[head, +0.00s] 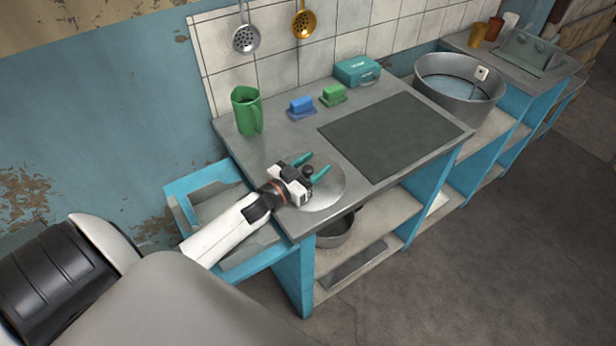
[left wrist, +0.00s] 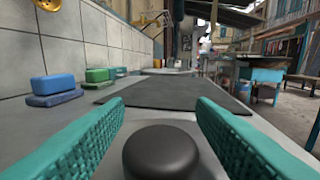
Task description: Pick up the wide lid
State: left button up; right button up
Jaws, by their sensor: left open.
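The wide lid (head: 328,197) is a round grey metal disc lying flat near the front left of the counter, with a dark round knob (head: 308,171). My left gripper (head: 312,168) is over the lid with its teal fingers apart, one on each side of the knob. In the left wrist view the black knob (left wrist: 161,152) sits between the two open fingers (left wrist: 160,125), with gaps on both sides. The lid's disc is partly hidden by my left gripper and wrist in the head view. My right gripper is not in either view.
A dark flat panel (head: 395,136) lies right of the lid. A pot (head: 335,232) sits on the shelf below.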

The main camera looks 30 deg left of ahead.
pick_arm(q)
jog(key=c, duration=1.1)
